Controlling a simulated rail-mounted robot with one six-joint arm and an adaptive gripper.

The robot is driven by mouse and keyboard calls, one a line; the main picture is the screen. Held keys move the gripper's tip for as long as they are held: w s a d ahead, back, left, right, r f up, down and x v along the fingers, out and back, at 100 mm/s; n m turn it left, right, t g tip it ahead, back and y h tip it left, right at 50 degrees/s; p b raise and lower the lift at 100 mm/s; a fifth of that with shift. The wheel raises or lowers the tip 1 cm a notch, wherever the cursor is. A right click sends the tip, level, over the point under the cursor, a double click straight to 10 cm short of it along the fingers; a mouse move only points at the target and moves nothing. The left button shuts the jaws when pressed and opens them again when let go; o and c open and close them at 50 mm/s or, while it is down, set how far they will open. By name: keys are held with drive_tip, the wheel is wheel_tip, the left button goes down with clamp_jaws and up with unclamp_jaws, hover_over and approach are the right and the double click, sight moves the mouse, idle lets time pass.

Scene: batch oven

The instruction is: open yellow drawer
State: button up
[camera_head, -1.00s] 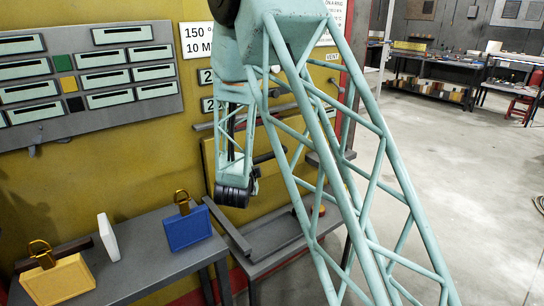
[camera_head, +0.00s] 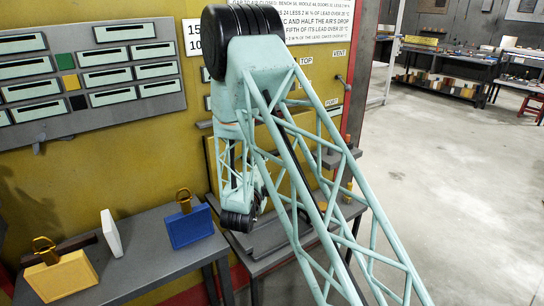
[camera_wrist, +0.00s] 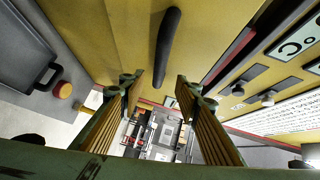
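A yellow panel (camera_wrist: 215,25) fills the upper part of the wrist view and carries a dark bar handle (camera_wrist: 167,48). I cannot tell whether this panel is the yellow drawer. My gripper (camera_wrist: 160,84) is open and empty, with its two ribbed fingers apart. The handle appears beyond the fingertips, in line with the gap between them, and no contact shows. The gripper itself cannot be made out there.
A grey bench (camera_head: 150,262) at lower left holds a yellow block (camera_head: 62,276), a white plate (camera_head: 111,233) and a blue block (camera_head: 190,227). A slotted grey panel (camera_head: 130,118) hangs above. Open floor (camera_head: 450,190) lies right.

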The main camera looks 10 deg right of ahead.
drive_tip(key=shift+w, duration=0.15)
drive_tip(key=shift+x, duration=6.7)
drive_tip(key=shift+d, duration=0.1)
clamp_jaws()
